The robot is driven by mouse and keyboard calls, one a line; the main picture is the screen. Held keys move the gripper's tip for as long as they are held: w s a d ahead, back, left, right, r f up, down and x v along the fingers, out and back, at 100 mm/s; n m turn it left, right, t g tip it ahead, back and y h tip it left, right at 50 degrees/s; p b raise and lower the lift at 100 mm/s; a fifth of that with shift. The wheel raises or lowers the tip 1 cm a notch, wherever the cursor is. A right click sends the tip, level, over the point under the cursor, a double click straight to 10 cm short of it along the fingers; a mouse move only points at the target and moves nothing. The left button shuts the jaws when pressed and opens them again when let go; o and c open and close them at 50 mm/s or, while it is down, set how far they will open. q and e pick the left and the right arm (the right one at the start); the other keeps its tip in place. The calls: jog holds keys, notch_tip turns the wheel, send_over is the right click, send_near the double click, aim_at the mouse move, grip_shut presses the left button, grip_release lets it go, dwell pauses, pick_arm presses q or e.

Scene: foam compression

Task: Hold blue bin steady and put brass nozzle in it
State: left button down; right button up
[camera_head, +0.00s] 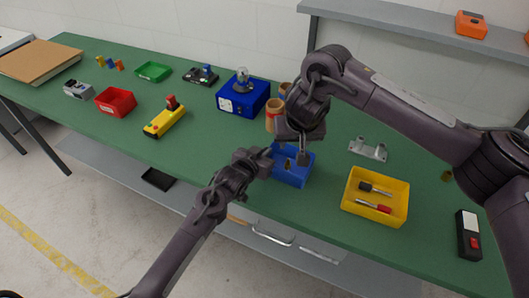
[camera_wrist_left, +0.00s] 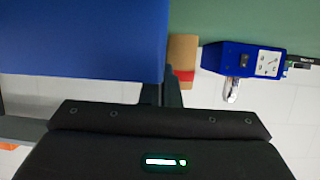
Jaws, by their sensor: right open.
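The blue bin (camera_head: 293,179) stands near the front edge of the green table and fills the upper left of the left wrist view (camera_wrist_left: 80,40). My left gripper (camera_head: 266,158) is at the bin's left wall, its fingers (camera_wrist_left: 165,95) closed at the edge of the blue wall. My right gripper (camera_head: 296,155) is open above the bin, pointing down. A small brass-coloured piece, apparently the brass nozzle (camera_head: 289,165), shows below it within the bin's outline. Whether it rests on the bin floor is hard to tell.
A yellow bin (camera_head: 350,200) with red and black-handled tools stands right of the blue bin. A grey bracket (camera_head: 368,149) lies behind it. A blue box (camera_head: 236,104) and tan cylinders (camera_head: 273,116) stand behind the blue bin.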

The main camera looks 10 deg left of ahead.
pick_arm(q)
jog(key=c, duration=1.6)
grip_release()
